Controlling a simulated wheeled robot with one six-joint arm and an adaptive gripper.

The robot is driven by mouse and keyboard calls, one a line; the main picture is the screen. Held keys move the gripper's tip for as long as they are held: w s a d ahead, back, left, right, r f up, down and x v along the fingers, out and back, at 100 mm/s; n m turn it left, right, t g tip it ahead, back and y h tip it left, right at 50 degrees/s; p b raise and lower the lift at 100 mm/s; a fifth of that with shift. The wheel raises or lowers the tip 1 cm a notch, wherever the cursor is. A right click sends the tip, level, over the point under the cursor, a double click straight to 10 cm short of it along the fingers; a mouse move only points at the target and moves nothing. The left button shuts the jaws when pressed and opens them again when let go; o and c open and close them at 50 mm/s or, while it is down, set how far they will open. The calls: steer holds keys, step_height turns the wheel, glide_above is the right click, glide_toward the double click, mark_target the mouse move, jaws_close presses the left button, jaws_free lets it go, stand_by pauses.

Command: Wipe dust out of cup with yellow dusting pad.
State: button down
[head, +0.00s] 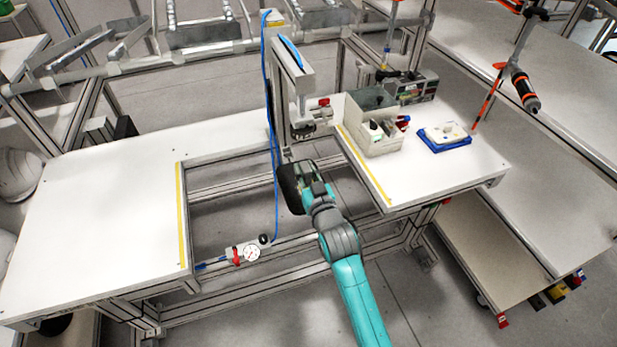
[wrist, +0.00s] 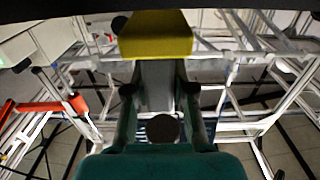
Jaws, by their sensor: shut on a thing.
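The yellow dusting pad (wrist: 156,35) shows in the wrist view at the top centre, between the far ends of my fingers. My gripper (wrist: 157,68) is shut on it. In the head view my gripper (head: 291,188) is a dark shape at the end of my teal arm, over the gap between the two white tabletops. The pad is hidden there behind my gripper. I cannot make out the cup for certain in either view, so I cannot tell how far the pad is from it.
A grey press-like stand (head: 292,75) rises just behind my gripper, with a blue hose (head: 268,110) beside it. On the right tabletop (head: 440,180) are a grey bin (head: 382,146) and a blue tray (head: 445,146). The left tabletop (head: 100,220) is mostly clear.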

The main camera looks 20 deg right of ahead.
steer(key=shift+w, duration=1.15)
steer(key=shift+s+f, duration=0.1)
steer(key=shift+f, duration=1.8)
steer(key=shift+f, duration=0.8)
stand_by(2.0)
steer(key=shift+s, duration=0.15)
steer(key=shift+s, duration=0.8)
steer(key=shift+w, duration=0.1)
steer(key=shift+w+r, duration=0.15)
steer(key=shift+w, duration=1.55)
